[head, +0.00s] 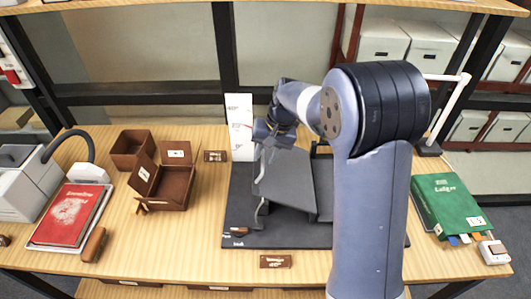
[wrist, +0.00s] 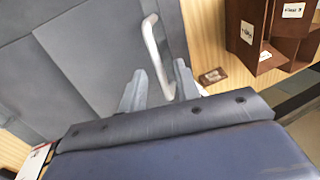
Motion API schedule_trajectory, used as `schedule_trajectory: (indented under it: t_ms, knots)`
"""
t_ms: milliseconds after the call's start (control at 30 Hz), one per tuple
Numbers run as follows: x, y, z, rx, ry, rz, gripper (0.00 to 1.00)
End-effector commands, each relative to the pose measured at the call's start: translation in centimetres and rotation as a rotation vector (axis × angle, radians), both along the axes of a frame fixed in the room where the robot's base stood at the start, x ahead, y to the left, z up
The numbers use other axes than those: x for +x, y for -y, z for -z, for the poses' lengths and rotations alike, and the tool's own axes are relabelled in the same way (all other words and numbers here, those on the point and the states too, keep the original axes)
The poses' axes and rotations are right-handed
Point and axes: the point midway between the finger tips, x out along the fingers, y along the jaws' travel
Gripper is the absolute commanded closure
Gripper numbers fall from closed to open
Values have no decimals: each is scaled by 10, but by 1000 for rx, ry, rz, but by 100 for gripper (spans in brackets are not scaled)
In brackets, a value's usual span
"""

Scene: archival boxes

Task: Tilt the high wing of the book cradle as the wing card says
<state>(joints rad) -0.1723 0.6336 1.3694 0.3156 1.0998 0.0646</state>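The book cradle (head: 238,190) is a dark grey board with grey wings in the middle of the table. Its raised wing (head: 287,178) tilts up, with a pale metal handle (head: 261,205) along its left edge. In the wrist view the wing (wrist: 95,60) fills the left and the handle (wrist: 154,50) reaches down between my fingers. My gripper (head: 266,143) is at the far end of the handle; in the wrist view its fingers (wrist: 158,82) stand apart around the handle. The wing card (head: 275,261) lies at the front edge; its text is too small to read surely.
A white angle scale (head: 240,128) stands behind the cradle. Brown boxes (head: 172,187) and a red book (head: 70,214) are left, a green ledger (head: 450,205) right. A white lamp post (head: 447,115) stands at the back right. My arm hides the cradle's right part.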

Motion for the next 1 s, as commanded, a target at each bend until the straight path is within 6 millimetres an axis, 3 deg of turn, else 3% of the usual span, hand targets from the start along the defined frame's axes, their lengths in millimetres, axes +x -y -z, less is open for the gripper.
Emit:
schedule_trajectory:
  t_ms: [167, 533, 1000]
  knots:
    - [0, 0, 0, 0, 0, 0, 71]
    - [0, 0, 0, 0, 0, 0, 100]
    - [0, 2, -1, 6, 0, 1, 100]
